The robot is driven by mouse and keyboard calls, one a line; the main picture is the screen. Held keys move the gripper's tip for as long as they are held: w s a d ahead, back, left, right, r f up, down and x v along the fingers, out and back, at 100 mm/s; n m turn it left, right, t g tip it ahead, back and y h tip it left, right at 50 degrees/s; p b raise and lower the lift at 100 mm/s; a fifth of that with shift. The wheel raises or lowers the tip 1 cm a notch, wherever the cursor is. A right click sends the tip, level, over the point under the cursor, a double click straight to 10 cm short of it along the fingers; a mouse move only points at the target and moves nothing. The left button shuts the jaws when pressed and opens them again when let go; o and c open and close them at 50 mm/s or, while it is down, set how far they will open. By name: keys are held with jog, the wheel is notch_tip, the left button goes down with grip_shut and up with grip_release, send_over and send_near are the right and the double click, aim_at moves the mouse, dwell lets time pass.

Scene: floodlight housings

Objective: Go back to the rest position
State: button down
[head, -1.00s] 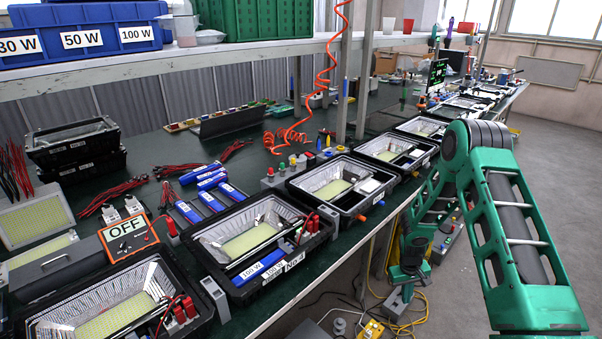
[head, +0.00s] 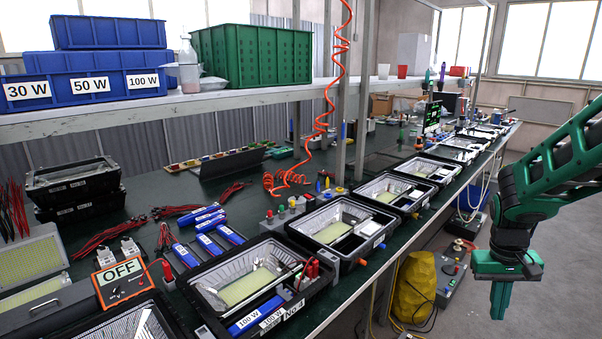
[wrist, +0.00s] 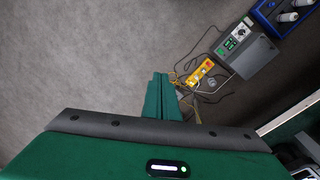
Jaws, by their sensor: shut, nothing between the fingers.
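My gripper (head: 500,300) hangs at the right of the head view, out over the aisle beside the bench, with its fingers pointing down. The fingers are together and empty. In the wrist view my gripper (wrist: 162,98) shows as a green pair of closed fingers above the grey floor. My green arm comes in from the right edge of the head view. Nothing touches the gripper.
The long green bench (head: 352,283) carries a row of black floodlight housings, one with a blue 100 W driver (head: 256,316). An orange OFF box (head: 122,280) stands at left. Under the bench are a yellow bag (head: 413,288) and cables.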

jog(key=s+a+r+m+y, duration=0.1)
jog(key=s+r, duration=0.3)
jog(key=s, duration=0.6)
jog(key=s+a+r+m+y, duration=0.1)
jog(key=s+a+r+m, duration=0.1)
jog(key=s, duration=0.9)
notch_tip(320, 180, up, 3)
jog(key=shift+s+a+f, duration=0.2)
jog(key=shift+s+a, duration=0.05)
jog(key=shift+a, duration=0.45)
